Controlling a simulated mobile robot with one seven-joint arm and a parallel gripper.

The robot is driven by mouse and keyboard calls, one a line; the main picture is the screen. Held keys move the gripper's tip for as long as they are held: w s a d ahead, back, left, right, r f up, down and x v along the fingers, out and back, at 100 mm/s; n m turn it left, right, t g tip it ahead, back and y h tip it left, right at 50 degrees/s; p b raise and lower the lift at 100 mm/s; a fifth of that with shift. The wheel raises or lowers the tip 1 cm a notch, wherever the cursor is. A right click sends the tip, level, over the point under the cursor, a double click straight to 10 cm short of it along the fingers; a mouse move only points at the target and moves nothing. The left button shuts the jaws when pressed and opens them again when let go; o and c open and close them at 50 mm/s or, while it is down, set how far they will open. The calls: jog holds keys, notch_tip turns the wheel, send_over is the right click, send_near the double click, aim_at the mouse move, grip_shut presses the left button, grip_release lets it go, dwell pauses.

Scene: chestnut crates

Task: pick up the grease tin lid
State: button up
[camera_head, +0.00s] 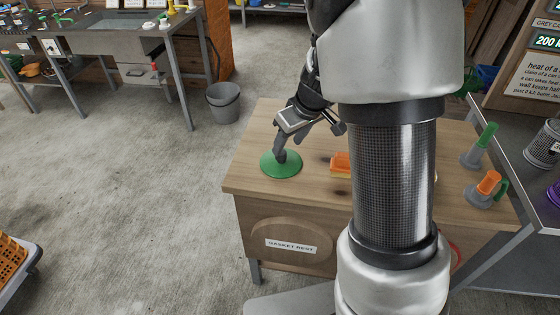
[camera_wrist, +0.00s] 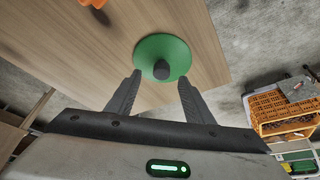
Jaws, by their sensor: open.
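The grease tin lid looks like a green disc (camera_head: 272,168) with a dark knob, lying flat on the wooden bench top near its left front corner. It also shows in the wrist view as a green disc (camera_wrist: 178,50) with its dark knob ahead of the fingers. My gripper (camera_wrist: 158,85) is open, with one finger on each side of the knob's line. In the head view my gripper (camera_head: 281,152) is right over the lid and hides part of it. I cannot tell whether the fingers touch the lid.
The wooden bench (camera_head: 255,190) carries an orange block (camera_head: 340,164) right of the lid, partly behind my arm. A green-handled tool (camera_head: 481,145) and an orange-topped tool (camera_head: 486,187) stand at its right end. A grey bucket (camera_head: 224,103) stands on the floor behind. An orange crate (camera_wrist: 282,105) shows beyond the edge.

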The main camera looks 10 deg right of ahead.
aim_at(283, 154)
jog(key=shift+a+b+x, duration=0.2)
jog(key=shift+b+x, duration=0.5)
jog(key=shift+x, duration=2.1)
jog(key=shift+c, duration=0.2)
jog(key=shift+r, duration=0.1)
jog(key=c, duration=1.1)
